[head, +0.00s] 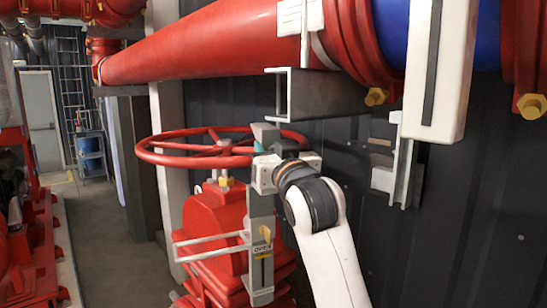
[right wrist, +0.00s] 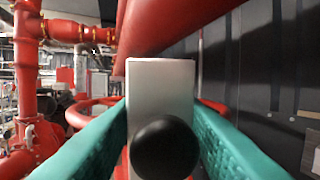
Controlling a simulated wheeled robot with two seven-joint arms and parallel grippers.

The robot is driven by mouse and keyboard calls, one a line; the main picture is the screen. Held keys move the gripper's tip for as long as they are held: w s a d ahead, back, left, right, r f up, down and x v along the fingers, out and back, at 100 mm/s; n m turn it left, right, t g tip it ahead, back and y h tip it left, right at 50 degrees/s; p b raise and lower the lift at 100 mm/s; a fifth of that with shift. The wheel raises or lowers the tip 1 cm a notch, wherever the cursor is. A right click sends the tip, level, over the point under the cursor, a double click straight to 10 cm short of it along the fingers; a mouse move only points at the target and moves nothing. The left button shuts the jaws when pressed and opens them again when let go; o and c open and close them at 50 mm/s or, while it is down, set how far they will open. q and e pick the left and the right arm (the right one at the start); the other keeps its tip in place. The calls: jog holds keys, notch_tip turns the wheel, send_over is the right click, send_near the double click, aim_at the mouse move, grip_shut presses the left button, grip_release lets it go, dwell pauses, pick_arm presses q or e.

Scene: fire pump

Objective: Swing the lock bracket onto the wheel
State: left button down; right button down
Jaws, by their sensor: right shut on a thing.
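The red handwheel (head: 180,146) lies flat on top of the red valve body (head: 212,220) in the head view. The grey lock bracket (head: 261,222) stands upright at the wheel's right front side, with a label reading OPEN low on it and pale bars reaching left. My right gripper (head: 266,143) is shut on the upper part of the bracket, beside the wheel rim. In the right wrist view, the teal fingers (right wrist: 160,105) press on both sides of the pale bracket bar (right wrist: 160,78), which carries a black knob (right wrist: 164,148). The wheel (right wrist: 92,112) shows behind; bracket-to-rim contact is unclear. My left gripper is not in view.
A large red pipe (head: 200,45) runs above the wheel. A grey channel support (head: 325,95) hangs below it, just above and right of my gripper. A dark ribbed wall (head: 470,220) stands behind. Open floor (head: 110,230) lies left of the valve.

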jog(key=shift+w+a+r+g+h, duration=0.2)
jog(key=shift+w+r+g+h, duration=0.1)
jog(key=shift+w+r+g, duration=0.45)
jog(key=shift+f, duration=0.15)
jog(key=c, duration=1.2)
grip_release()
jog(key=shift+o, duration=0.2)
jog(key=shift+d, duration=0.1)
jog(key=shift+s+f, duration=0.1)
jog(key=b+v, duration=0.5)
jog(key=v, duration=0.6)
jog(key=shift+s+d+r+b, duration=0.2)
jog(key=shift+s+d+b, duration=0.05)
jog(key=shift+s+b, duration=0.1)
jog(key=shift+f, duration=0.1)
